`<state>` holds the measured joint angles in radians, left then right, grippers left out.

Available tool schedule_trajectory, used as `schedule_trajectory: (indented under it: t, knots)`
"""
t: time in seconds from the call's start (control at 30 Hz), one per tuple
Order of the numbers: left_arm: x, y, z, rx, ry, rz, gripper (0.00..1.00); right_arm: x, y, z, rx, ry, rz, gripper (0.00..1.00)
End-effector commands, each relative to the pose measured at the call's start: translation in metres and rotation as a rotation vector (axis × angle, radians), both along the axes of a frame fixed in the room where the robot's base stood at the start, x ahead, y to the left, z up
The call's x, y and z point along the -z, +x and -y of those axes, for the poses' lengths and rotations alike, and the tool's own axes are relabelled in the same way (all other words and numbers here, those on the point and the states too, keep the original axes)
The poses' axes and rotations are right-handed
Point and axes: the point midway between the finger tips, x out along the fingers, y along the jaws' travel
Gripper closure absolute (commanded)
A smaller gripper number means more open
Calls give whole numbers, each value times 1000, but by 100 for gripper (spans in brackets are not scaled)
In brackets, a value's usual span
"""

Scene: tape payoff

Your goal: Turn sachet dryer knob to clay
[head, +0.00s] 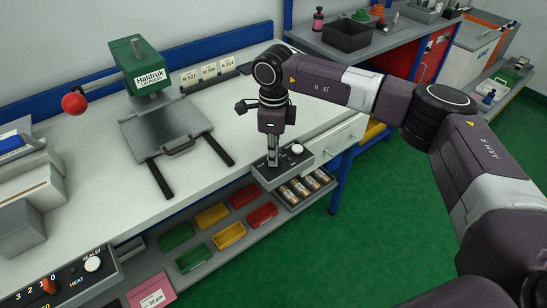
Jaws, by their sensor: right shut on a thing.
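My right gripper (272,162) points straight down at the left part of a small dark grey control box (292,164) on the front edge of the bench. Its fingers are shut on a small knob there, which they almost wholly hide. The knob's pointer and any "clay" mark cannot be made out. A white round knob (297,149) stands free on the same box, just right of the fingers. My left gripper is not in view.
A green Haldruk press (140,65) with a red ball handle stands at the back left. Yellow, red and green bins (212,215) sit on the shelf below. White bench (225,110) between is clear.

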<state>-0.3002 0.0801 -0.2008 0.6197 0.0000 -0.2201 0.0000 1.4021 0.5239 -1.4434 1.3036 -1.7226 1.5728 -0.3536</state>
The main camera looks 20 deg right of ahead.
Motion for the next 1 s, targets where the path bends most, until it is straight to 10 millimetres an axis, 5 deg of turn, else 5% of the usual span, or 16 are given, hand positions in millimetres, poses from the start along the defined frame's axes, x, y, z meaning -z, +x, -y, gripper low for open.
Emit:
schedule_trajectory:
  t: [0.53, 0.7, 1.0]
  knots:
    - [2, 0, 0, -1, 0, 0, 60, -1, 0, 1, -27, -1, 0, 100]
    - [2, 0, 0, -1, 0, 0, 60, -1, 0, 0, -26, -1, 0, 76]
    - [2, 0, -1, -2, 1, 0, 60, -1, 0, 0, -25, 0, 1, 75]
